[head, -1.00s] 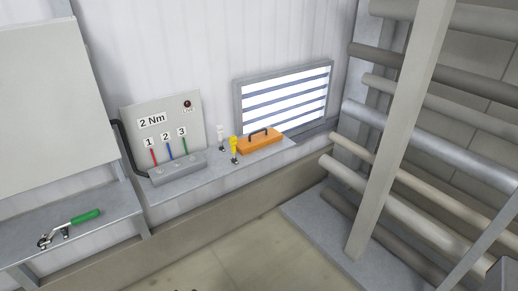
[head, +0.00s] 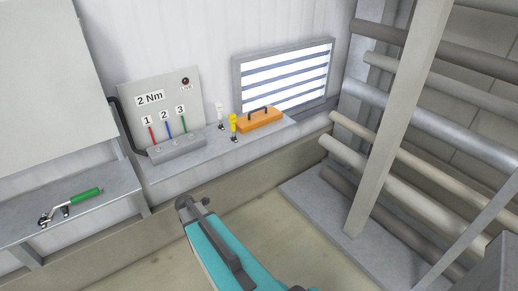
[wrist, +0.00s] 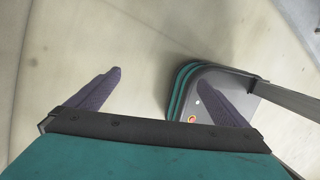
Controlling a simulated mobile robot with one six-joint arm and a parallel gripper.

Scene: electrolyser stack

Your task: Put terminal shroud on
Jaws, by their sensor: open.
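The orange cover with a dark handle on top (head: 261,121), which looks like the terminal shroud, sits on the right part of the grey wall shelf (head: 215,151), below the louvred window. The terminal block (head: 178,147) stands on the left part of that shelf, with red, blue and green leads under labels 1, 2 and 3. Its top is uncovered. My teal arm shows low in the head view, in front of the shelf and apart from the shroud; the fingers cannot be made out there.
A yellow-handled tool (head: 233,124) and a white-handled one (head: 220,115) stand between block and shroud. A green-handled wrench (head: 72,205) lies on the left shelf (head: 100,201). A pipe rack with an upright post (head: 395,120) is at right. The floor (head: 160,270) is clear.

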